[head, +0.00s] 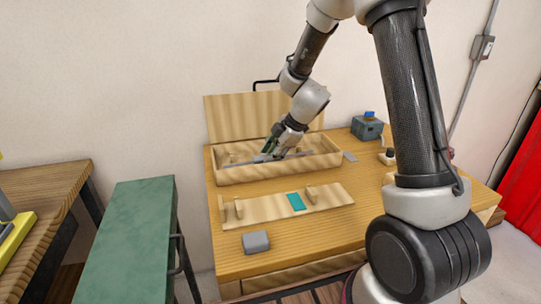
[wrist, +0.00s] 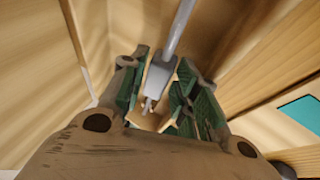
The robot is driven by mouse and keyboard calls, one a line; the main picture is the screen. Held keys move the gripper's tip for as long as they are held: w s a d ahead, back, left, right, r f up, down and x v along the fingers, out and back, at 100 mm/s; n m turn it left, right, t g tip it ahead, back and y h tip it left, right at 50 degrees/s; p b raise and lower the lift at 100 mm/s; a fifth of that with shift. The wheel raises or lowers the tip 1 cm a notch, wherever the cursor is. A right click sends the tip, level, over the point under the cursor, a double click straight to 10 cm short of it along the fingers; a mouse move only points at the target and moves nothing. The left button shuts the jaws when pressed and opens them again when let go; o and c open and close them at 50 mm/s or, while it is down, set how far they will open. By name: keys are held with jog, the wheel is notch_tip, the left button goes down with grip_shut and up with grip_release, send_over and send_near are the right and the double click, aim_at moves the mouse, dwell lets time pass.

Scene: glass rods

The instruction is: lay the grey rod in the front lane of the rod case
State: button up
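The rod case (head: 280,172) is an open wooden tray with its lid (head: 265,112) raised behind it. My gripper (head: 270,150) reaches down into the case, and its green-padded fingers show in the wrist view (wrist: 164,70). The grey rod (head: 300,155) runs lengthwise at the case, close behind the front wall. In the wrist view its thin shaft (wrist: 181,25) leads to a wider grey collar (wrist: 160,76) between my fingertips, which look closed on it. I cannot tell whether the rod rests on the lane floor. My gripper hides part of it.
A wooden board (head: 265,208) with upright pegs and a teal patch (head: 296,201) lies in front of the case. A grey block (head: 256,242) sits nearer the table's front edge. A blue-grey box (head: 367,127) stands at the back right. A green bench (head: 125,240) is at left.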

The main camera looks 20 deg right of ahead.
jog(key=v, duration=1.1)
jog(key=s+d+r+m+h, duration=0.1)
jog(key=s+d+r+m, duration=0.2)
jog(key=s+m, duration=0.3)
jog(key=s+d+r+m+h, duration=0.2)
jog(key=s+d+r+m, duration=0.2)
jog(key=s, duration=0.9)
jog(key=s+d+r+m+h, duration=0.1)
jog(key=s+d+r+m, duration=0.2)
jog(key=s+m, duration=0.5)
jog(key=shift+s+d+r+m+h, duration=0.2)
jog(key=shift+s+m+h, duration=0.15)
jog(key=shift+s, duration=0.55)
jog(key=shift+c, duration=0.2)
